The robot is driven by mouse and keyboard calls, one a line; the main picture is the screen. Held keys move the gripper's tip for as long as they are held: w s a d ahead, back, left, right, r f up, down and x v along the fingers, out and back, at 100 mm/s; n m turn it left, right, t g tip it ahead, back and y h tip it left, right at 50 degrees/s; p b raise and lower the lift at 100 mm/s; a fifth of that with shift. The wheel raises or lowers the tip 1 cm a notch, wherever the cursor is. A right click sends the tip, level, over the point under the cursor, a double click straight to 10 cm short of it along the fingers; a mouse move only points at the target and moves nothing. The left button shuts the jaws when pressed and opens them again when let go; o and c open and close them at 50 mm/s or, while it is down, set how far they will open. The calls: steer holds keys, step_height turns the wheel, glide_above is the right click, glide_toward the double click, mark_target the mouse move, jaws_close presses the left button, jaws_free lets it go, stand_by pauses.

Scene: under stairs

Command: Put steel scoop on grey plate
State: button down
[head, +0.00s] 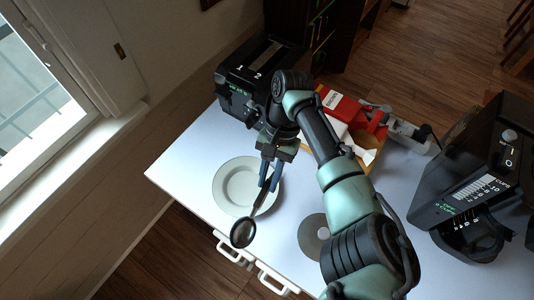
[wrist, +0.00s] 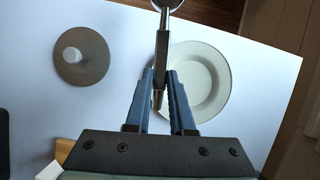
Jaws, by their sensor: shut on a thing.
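The steel scoop (head: 243,233) has a dark round bowl and a thin handle. My gripper (head: 268,183) is shut on its handle, and the bowl points toward the table's front edge. In the wrist view the scoop (wrist: 162,45) stands out between the blue fingers (wrist: 160,85), its bowl cut off by the top edge. The pale grey plate (head: 229,188) lies on the white table, empty. In the head view my fingers overlap its right side. In the wrist view the plate (wrist: 222,82) shows right of the scoop, partly hidden by a finger. The height above it is unclear.
A grey disc with a white knob (head: 308,236) lies right of the plate. A black machine marked 1 and 2 (head: 232,95) stands behind, with a red box (head: 338,104) beside it. A black coffee machine (head: 480,170) stands at right. The white table (head: 180,170) is clear at left.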

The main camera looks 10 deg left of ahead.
steer(key=w+a+r+m+t+y+p, duration=0.2)
steer(key=w+a+r+m+y+p, duration=0.1)
steer(key=w+a+r+m+p, duration=0.5)
steer(key=s+d+f+m+t+b, duration=0.1)
steer(key=s+d+f+m, duration=0.1)
steer(key=f+m, duration=0.1)
steer(key=s+d+f+m+t+b, duration=0.1)
steer(key=s+d+f+m, duration=0.1)
steer(key=f, duration=0.3)
steer(key=s+d+f+m+t+b, duration=0.1)
steer(key=s+d+f+m, duration=0.1)
steer(key=d+f+m, duration=0.1)
steer(key=shift+s+f+m+y, duration=0.15)
steer(key=shift+f+m+y, duration=0.2)
steer(key=shift+f, duration=0.4)
steer(key=shift+f+b, duration=0.65)
steer(key=shift+f, duration=0.5)
steer(key=shift+c, duration=1.1)
jaws_free()
steer(key=shift+r, duration=0.15)
